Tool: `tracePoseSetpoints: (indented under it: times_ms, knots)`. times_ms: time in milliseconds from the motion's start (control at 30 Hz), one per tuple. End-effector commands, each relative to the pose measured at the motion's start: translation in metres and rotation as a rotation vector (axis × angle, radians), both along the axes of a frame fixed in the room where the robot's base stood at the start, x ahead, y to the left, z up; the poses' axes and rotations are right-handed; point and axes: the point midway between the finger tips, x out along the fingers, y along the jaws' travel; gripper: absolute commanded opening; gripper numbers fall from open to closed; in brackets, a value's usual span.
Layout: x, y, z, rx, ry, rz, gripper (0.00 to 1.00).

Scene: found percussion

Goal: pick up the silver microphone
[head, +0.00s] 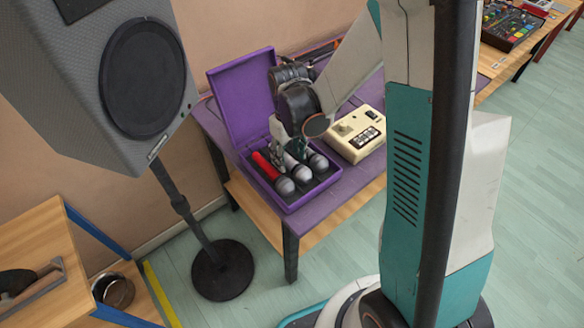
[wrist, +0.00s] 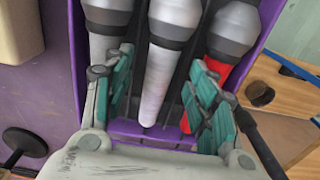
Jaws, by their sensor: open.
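The silver microphone (wrist: 160,80) lies in the middle of an open purple case (head: 283,207), between a red microphone (head: 265,168) on one side and a grey microphone (head: 318,162) on the other. In the head view the silver microphone (head: 300,174) shows mainly its head, with its body partly behind my gripper. My gripper (head: 290,150) is over the case. In the wrist view my gripper (wrist: 160,100) is open, one finger on each side of the silver body; I cannot tell whether they touch it. The finger at right overlaps the red microphone.
The case stands on a purple-topped table (head: 345,190), its raised lid (head: 240,95) behind. A cream device (head: 355,135) sits right of the case. A speaker (head: 110,80) on a stand (head: 185,210) is at left.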

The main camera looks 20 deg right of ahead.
Motion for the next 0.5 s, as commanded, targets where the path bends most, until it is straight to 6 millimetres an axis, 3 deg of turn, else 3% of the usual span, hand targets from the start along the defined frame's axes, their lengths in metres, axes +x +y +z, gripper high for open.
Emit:
tracePoseSetpoints:
  times_ms: [100, 300, 500]
  knots:
    - [0.0, -0.0001, -0.0127, 0.0, 0.0, 0.0, 0.53]
    - [-0.0003, -0.0001, -0.0118, 0.0, 0.0, 0.0, 0.53]
    - [-0.0003, -0.0001, -0.0118, 0.0, 0.0, 0.0, 0.09]
